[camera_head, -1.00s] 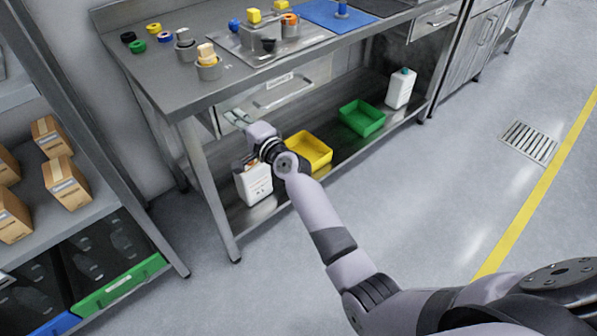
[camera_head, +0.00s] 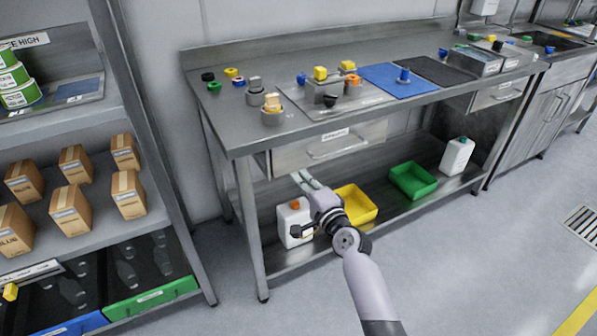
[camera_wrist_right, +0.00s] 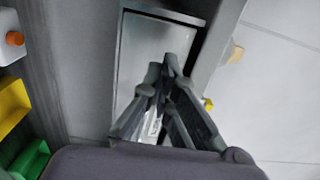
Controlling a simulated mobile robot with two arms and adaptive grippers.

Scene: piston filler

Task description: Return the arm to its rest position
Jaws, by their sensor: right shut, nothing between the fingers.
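My right arm comes in from the bottom of the head view. Its gripper (camera_head: 303,179) hangs in front of the workbench, just below the left part of the drawer front (camera_head: 330,148). In the right wrist view the gripper's fingers (camera_wrist_right: 168,72) meet at their tips, with nothing between them, and the grey drawer front (camera_wrist_right: 150,60) lies behind them. My left gripper is in neither view.
The steel workbench (camera_head: 235,132) carries small parts, a blue mat (camera_head: 385,82) and a tray. Its lower shelf holds a yellow bin (camera_head: 357,204), a green bin (camera_head: 413,181) and white bottles (camera_head: 294,222) (camera_head: 457,155). A shelf rack (camera_head: 160,215) with boxes stands left. Floor at right is clear.

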